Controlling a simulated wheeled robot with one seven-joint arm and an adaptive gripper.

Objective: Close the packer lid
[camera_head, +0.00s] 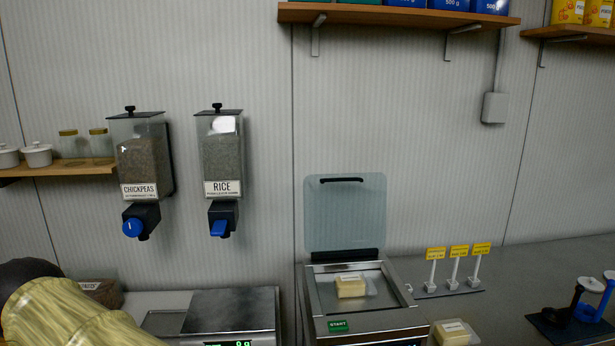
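The packer (322,324) is a steel box on the counter with a green START label on its front. Its clear bluish lid (345,220) stands open and upright at the back, with a dark handle (341,180) along its top edge. A pale yellow block (350,286) lies in the packer chamber, on what looks like clear film. A yellowish, dark-ended rounded shape at the lower left seems to be part of my arm. My gripper is not in view.
A scale (230,312) stands left of the packer. Chickpeas (144,165) and rice (221,155) dispensers hang on the wall. Another wrapped block (453,332) lies right of the packer. Yellow tags (459,252) on stands and a dark blue stand (575,318) are farther right. A shelf (400,15) hangs above.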

